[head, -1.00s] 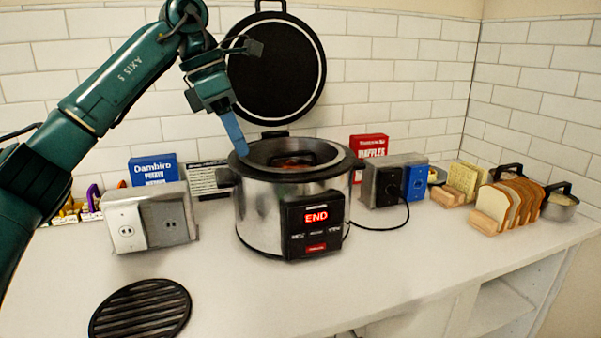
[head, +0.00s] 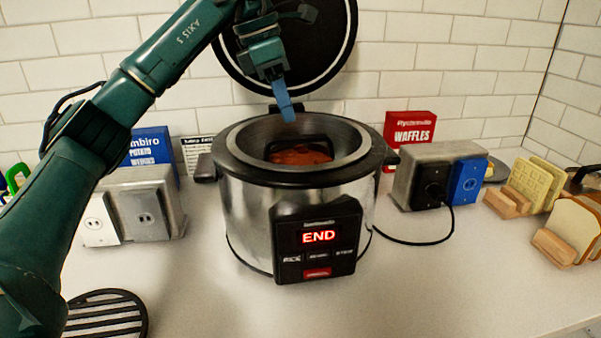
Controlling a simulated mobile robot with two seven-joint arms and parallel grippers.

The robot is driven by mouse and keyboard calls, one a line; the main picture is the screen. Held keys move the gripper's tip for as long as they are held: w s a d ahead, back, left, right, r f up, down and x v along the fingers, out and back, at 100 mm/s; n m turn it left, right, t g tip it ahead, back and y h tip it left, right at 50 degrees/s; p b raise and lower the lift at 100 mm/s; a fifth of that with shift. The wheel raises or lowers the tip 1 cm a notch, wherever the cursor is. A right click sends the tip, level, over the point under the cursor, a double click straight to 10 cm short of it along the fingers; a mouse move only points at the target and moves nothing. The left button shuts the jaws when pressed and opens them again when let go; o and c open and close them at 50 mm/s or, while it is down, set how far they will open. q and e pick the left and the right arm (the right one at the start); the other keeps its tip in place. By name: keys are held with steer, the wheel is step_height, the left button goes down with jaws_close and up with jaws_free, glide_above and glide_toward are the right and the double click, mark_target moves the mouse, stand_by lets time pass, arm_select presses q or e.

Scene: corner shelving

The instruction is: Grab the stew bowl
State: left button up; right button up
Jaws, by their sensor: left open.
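The stew bowl (head: 300,157) sits inside the open cooker (head: 245,215). I see reddish stew and a dark handle arching over it; the cooker's rim hides the lower part of the bowl. The cooker's front panel reads "END" and its black lid (head: 325,60) stands raised behind. My left gripper (head: 287,112) hangs above the back of the cooker's opening with blue fingers pointing down. It is open and empty, above the bowl and apart from the handle. My right gripper is not in view.
A second outlet box (head: 415,175) with a plugged cord, a red waffles box (head: 408,130), waffles (head: 537,184) and bread (head: 575,225) stand right. A black trivet (head: 105,315) lies front left.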

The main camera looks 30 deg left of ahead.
mark_target(298, 138)
arm_select(q)
steer(key=x, duration=0.2)
steer(key=shift+w+f, duration=0.1)
steer(key=shift+f, duration=0.2)
steer(key=shift+d+x, duration=0.2)
steer(key=shift+x, duration=1.05)
steer(key=shift+d+x, duration=0.2)
steer(key=shift+x, duration=1)
steer(key=shift+s+f, duration=0.2)
steer(key=shift+s, duration=0.05)
jaws_close()
